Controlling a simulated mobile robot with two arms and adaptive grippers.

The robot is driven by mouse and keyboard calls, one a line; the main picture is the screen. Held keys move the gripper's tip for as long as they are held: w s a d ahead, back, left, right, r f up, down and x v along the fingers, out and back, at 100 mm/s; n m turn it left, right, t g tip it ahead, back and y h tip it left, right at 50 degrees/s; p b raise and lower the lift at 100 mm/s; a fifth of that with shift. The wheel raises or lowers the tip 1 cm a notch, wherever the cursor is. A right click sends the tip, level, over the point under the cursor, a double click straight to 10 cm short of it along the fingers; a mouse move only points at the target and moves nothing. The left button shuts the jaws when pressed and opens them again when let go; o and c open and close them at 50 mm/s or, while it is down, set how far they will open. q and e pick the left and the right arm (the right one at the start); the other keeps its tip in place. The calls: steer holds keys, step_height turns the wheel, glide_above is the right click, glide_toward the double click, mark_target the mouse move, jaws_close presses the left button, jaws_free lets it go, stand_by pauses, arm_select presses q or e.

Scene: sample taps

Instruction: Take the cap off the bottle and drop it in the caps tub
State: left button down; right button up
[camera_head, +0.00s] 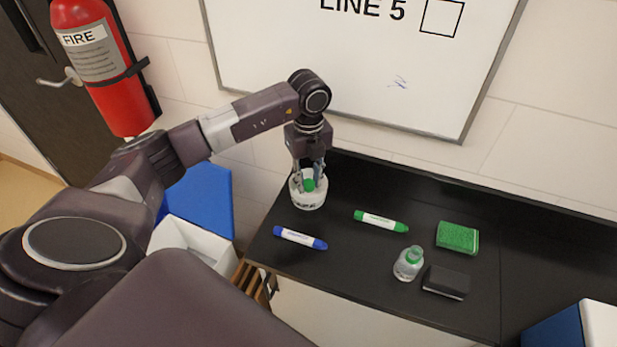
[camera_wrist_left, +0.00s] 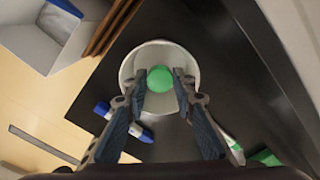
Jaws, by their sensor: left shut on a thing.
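My left gripper (camera_head: 309,172) points down over the white caps tub (camera_head: 308,201) at the back left of the black counter. It is shut on a round green cap (camera_head: 309,184). In the left wrist view the cap (camera_wrist_left: 160,78) sits between the fingertips (camera_wrist_left: 161,84), inside the outline of the tub's rim (camera_wrist_left: 128,66). I cannot tell how far the cap is above the tub's floor. My right gripper is not in view.
A blue marker (camera_head: 300,238) and a green marker (camera_head: 381,221) lie between tub and bottle. A green sponge (camera_head: 457,237) and a black eraser (camera_head: 446,281) lie right of the bottle. A whiteboard (camera_head: 350,70) hangs behind. A white bin (camera_head: 185,235) stands left, below the counter.

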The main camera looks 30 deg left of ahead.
mark_target(309, 183)
arm_select(q)
steer(key=c, duration=1.5)
jaws_free()
step_height(309, 183, up, 7)
steer(key=p, duration=0.5)
steer(key=shift+r, duration=0.1)
